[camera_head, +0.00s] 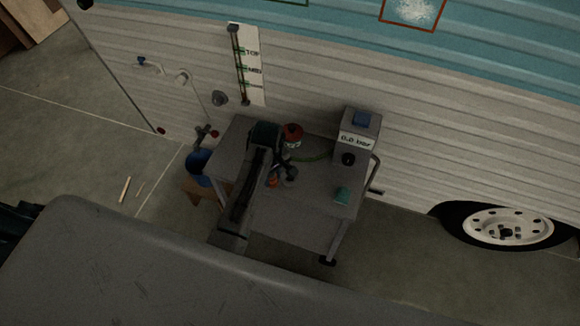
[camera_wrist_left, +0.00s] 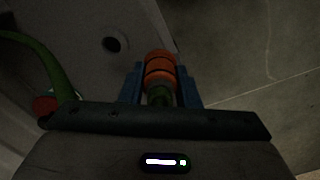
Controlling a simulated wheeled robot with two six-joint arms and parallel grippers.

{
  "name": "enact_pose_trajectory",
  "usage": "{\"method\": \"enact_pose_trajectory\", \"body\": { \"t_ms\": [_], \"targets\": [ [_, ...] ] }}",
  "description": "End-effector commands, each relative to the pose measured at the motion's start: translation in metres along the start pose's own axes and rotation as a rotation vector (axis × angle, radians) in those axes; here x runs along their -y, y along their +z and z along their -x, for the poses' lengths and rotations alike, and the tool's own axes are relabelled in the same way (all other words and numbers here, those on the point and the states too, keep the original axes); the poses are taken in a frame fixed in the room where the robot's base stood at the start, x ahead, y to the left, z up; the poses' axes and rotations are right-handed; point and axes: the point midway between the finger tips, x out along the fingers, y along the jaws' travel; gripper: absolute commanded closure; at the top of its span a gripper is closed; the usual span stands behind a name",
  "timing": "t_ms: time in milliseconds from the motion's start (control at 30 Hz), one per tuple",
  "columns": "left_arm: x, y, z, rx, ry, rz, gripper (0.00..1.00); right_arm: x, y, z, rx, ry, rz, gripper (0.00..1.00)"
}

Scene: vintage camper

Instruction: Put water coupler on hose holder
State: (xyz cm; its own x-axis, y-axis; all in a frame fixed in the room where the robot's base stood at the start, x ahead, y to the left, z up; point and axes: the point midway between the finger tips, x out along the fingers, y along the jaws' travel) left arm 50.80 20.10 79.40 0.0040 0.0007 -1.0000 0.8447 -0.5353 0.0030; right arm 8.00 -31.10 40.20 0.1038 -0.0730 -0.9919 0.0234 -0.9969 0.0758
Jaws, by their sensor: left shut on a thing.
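The orange water coupler (camera_wrist_left: 159,68), with dark bands and a green lower part, is between the blue fingers of my left gripper (camera_wrist_left: 160,88), which is shut on it. In the head view, my left arm reaches over the grey table, and a small orange part of the coupler (camera_head: 272,182) shows beside my left gripper (camera_head: 281,178). I cannot tell which thing is the hose holder. My right gripper is not in view.
A gauge box (camera_head: 357,140) reading 0.0 bar stands at the right of the grey table (camera_head: 315,205). A green hose (camera_head: 318,156) runs between it and a red-topped fitting (camera_head: 292,130). A small teal block (camera_head: 342,194) sits near the table's front right. The camper wall is behind.

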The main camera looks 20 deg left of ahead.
Motion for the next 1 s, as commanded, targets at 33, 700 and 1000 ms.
{"method": "enact_pose_trajectory", "body": {
  "t_ms": [33, 700, 1000],
  "targets": [
    [-0.015, -0.001, 0.003, 0.002, 0.001, -0.001, 1.00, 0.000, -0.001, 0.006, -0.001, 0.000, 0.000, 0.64],
    [-0.072, -0.002, -0.035, 0.000, -0.002, 0.000, 1.00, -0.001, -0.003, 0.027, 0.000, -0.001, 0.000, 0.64],
    [-0.072, -0.003, -0.042, -0.001, 0.001, 0.001, 1.00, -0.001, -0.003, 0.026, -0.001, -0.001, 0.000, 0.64]
  ]
}}
